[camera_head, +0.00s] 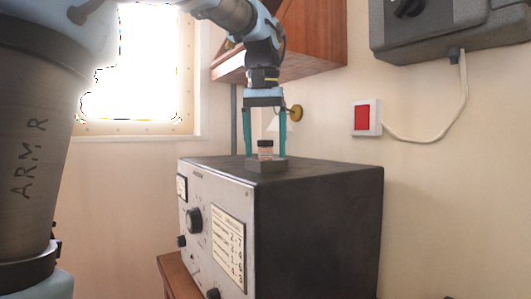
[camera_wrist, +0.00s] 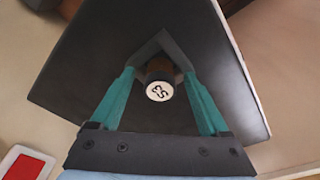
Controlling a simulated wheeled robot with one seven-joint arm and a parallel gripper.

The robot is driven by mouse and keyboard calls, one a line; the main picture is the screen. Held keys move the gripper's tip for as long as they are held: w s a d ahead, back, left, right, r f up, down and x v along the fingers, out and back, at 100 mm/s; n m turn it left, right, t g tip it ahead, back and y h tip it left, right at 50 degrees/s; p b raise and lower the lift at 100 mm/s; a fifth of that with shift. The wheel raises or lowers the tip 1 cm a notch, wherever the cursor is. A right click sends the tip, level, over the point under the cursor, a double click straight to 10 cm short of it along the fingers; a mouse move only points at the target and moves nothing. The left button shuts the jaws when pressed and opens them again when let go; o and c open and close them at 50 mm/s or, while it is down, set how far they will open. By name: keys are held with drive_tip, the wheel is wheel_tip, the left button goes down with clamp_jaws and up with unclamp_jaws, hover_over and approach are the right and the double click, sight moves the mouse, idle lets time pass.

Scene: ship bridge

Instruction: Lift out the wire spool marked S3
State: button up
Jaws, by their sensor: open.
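The wire spool (camera_head: 265,150) stands upright in a small dark holder (camera_head: 267,166) on top of a black-and-grey equipment cabinet (camera_head: 330,172). In the wrist view the spool (camera_wrist: 159,90) shows a white round end marked S3 and a brown body. The holder (camera_wrist: 161,46) shows there as a dark angled shape around the spool's far side. My gripper (camera_head: 265,155) points straight down over the cabinet top, with its teal fingers open on either side of the spool. In the wrist view the fingers of my gripper (camera_wrist: 160,84) stand apart from the spool, with gaps on both sides.
A red switch (camera_head: 362,117) with a white frame is on the wall at right. A grey wall box (camera_head: 440,28) with a hanging cable (camera_head: 440,130) is above it. A wooden cabinet (camera_head: 318,40) hangs behind my arm. The rest of the cabinet top is bare.

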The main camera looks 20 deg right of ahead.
clamp_jaws()
idle(0.7)
